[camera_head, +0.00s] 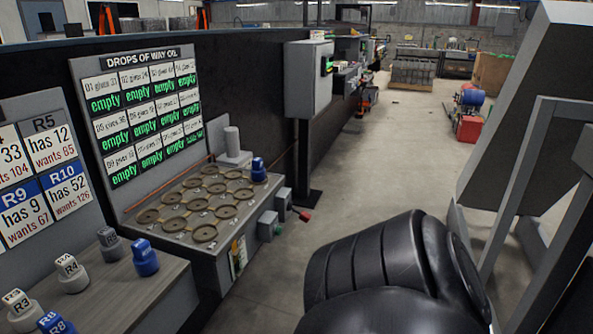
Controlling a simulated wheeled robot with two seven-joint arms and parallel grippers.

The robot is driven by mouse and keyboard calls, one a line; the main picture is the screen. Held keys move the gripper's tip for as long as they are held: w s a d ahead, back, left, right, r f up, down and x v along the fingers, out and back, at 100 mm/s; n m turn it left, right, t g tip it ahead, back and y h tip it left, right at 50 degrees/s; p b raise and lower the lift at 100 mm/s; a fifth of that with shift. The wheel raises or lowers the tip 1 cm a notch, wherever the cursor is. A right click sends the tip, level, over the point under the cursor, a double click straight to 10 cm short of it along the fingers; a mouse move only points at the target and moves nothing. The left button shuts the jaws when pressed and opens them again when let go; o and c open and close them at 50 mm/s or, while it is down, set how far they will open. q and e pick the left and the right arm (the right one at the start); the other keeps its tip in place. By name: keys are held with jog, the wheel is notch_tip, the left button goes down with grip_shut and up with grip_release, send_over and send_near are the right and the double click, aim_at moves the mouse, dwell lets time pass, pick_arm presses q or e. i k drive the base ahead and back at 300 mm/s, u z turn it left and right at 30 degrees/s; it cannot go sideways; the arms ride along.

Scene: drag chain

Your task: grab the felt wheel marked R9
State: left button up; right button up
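Several knobbed wheels stand on the grey bench at lower left. A blue wheel (145,258) stands near its right end; its marking is too small to read surely. A grey wheel (109,242) stands left of it. White wheels marked R4 (70,273) and R3 (20,311) and a blue one marked R8 (55,324) are nearer. Another blue wheel (258,169) sits at the far corner of the round-pocket tray, its mark unreadable. I cannot tell which wheel is R9. The R9 card (18,212) reads "has 9, wants 67". Neither gripper is in view.
The tray of empty round pockets (176,225) stands under a "Drops of way oil" board (140,110) with cells reading "empty". A grey cylinder (232,141) stands behind it. My black arm fills the lower middle. Grey frame panels (520,120) stand at right; open floor lies between.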

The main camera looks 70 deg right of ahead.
aim_at(258, 172)
jog(key=z, duration=3.25)
jog(key=i, duration=3.3)
jog(key=u, duration=3.15)
